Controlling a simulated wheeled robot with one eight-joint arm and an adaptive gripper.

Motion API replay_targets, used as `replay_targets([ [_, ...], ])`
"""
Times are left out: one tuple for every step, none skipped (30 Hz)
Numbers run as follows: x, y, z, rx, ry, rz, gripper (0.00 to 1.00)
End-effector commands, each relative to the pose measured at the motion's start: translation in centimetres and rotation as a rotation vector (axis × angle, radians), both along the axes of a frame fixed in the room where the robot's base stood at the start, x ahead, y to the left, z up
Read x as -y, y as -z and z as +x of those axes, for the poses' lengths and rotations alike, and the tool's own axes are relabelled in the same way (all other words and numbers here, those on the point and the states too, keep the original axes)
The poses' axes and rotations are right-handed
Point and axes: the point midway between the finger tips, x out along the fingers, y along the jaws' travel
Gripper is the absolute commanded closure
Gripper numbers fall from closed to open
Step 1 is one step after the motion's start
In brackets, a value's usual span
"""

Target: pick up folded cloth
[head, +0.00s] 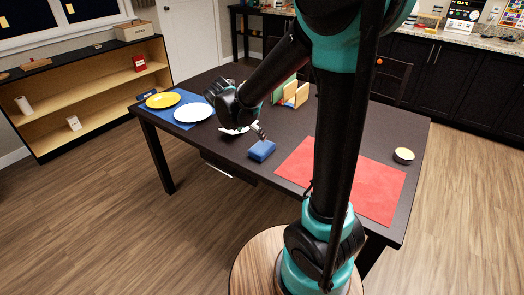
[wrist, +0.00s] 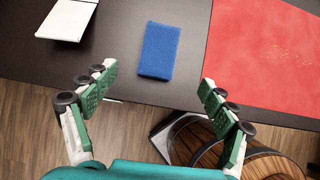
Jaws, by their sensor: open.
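The folded cloth appears to be the blue rectangular block (head: 261,150) lying flat near the front edge of the dark table. It also shows in the wrist view (wrist: 158,50), at top centre. My gripper (wrist: 158,79) is open and empty, with its green-padded fingers spread wide. In the wrist view the blue piece lies ahead of the fingertips, between their lines and apart from both. In the head view my gripper (head: 258,131) hangs above and just behind the blue piece, partly hidden by its own wrist.
A red mat (head: 343,180) lies right of the cloth, and a small bowl (head: 403,155) stands beyond it. A white flat object (wrist: 68,20) lies to the left. A white plate (head: 194,112) and yellow plate (head: 163,99) sit on a blue mat. Wooden boards (head: 295,94) stand behind.

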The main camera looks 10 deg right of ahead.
Motion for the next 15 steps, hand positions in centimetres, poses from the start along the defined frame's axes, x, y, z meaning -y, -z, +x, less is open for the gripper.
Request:
replay_targets([
  [0.4,0.8,0.4,0.000,0.002,0.000,0.16],
  [0.6,1.3,0.6,0.001,0.003,0.001,0.16],
  [0.9,1.8,0.9,0.001,0.003,0.001,0.16],
  [1.1,2.3,1.1,0.001,0.003,0.001,0.16],
  [1.2,2.7,1.3,0.001,0.003,0.001,0.16],
  [1.6,3.3,1.5,0.001,0.003,0.001,0.16],
  [1.7,3.7,1.7,0.001,0.003,0.001,0.16],
  [1.9,4.1,1.9,0.001,0.003,0.001,0.16],
  [2.1,4.6,2.1,0.001,0.004,0.001,0.16],
  [2.3,5.0,2.3,0.001,0.004,0.001,0.16],
  [2.5,5.4,2.4,0.001,0.004,0.001,0.16],
  [2.7,5.8,2.7,0.001,0.003,0.001,0.16],
  [2.8,6.1,2.8,0.001,0.003,0.001,0.16],
  [2.9,6.3,2.9,0.001,0.003,0.001,0.16],
  [3.0,6.6,3.0,0.002,0.002,0.002,0.16],
])
